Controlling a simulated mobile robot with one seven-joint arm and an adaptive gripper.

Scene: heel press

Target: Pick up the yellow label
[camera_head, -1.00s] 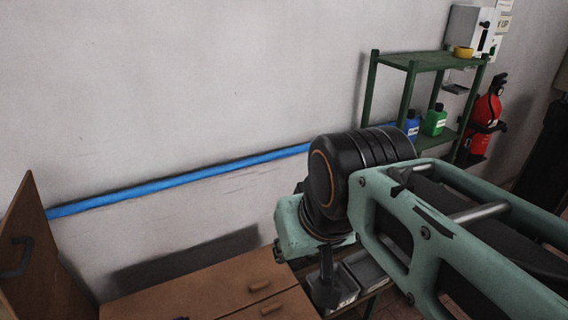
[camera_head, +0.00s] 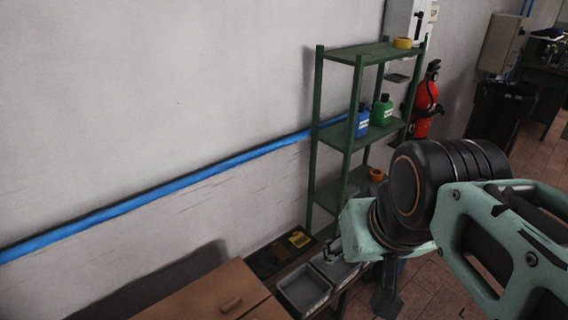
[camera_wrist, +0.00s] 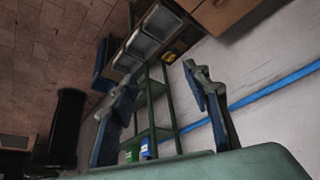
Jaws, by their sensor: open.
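A small yellow label-like patch (camera_head: 299,238) with dark marks lies on a dark surface beside the grey bins, near the foot of the green shelf. It also shows as a small yellow spot in the wrist view (camera_wrist: 169,57). My gripper (camera_wrist: 158,82) is open, with its two fingers wide apart and nothing between them but background. In the head view, my gripper (camera_head: 387,300) hangs below my wrist, to the right of the yellow patch and apart from it.
Grey bins (camera_head: 303,289) sit between the patch and my arm. A wooden cabinet (camera_head: 205,300) stands at lower left. The green shelf (camera_head: 366,137) holds blue (camera_head: 362,123) and green (camera_head: 382,112) bottles and a yellow roll (camera_head: 403,43). A red extinguisher (camera_head: 427,95) hangs behind.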

